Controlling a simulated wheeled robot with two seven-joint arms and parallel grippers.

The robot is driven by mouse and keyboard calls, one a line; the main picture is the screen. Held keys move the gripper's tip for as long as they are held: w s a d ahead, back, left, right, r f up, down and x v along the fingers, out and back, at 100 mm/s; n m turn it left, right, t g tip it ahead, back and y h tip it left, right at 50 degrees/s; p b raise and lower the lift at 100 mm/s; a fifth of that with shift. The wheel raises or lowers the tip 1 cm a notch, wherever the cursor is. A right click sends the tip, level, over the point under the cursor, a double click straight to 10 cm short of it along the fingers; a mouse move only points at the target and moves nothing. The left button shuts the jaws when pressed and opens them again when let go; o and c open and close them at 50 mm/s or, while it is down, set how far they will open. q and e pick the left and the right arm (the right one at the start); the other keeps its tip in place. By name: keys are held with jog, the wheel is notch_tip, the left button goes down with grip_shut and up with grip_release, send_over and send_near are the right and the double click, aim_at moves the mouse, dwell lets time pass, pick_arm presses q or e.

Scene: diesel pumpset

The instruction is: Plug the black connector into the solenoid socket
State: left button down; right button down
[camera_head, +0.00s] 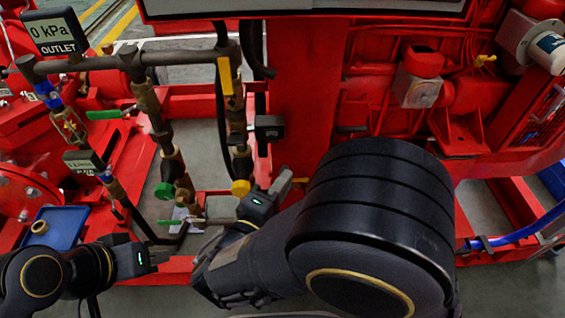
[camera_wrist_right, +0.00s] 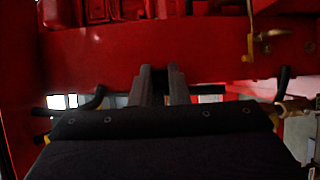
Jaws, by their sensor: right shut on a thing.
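My right gripper (camera_head: 284,186) reaches in from the lower right, beside the pipework and in front of the red frame. In the right wrist view its two fingers (camera_wrist_right: 166,88) are close together and point at a red surface. It is shut on a small dark thing, taken as the black connector, which is mostly hidden between the fingers. A small black box (camera_head: 268,128) stands beside the vertical pipe, above the right gripper; I cannot tell if it is the solenoid socket. My left gripper (camera_head: 158,258) is at lower left, apart from the pipes; its jaw opening is unclear.
Vertical pipes carry green (camera_head: 164,190) and yellow (camera_head: 240,188) valve parts near my right gripper. An outlet display (camera_head: 55,32) is at upper left. A blue tray (camera_head: 66,222) holds a brass ring (camera_head: 39,227). A blue hose (camera_head: 520,236) runs at right.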

pick_arm(q)
jog(key=shift+w+d+r, duration=0.1)
jog(key=shift+w+d, duration=0.05)
jog(key=shift+w, duration=0.25)
pick_arm(e)
jog(key=shift+s+a+r+n+t+y, duration=0.25)
jog(key=shift+a+r+n+t+y, duration=0.4)
jog(key=shift+a+t+y, duration=0.2)
pick_arm(q)
jog(key=shift+f+b, duration=0.55)
jog(key=shift+f, duration=0.05)
pick_arm(e)
jog(key=shift+w, duration=2.85)
pick_arm(q)
jog(key=shift+f+b, duration=0.75)
jog(key=shift+f, duration=0.2)
pick_arm(e)
jog(key=shift+w, duration=1.4)
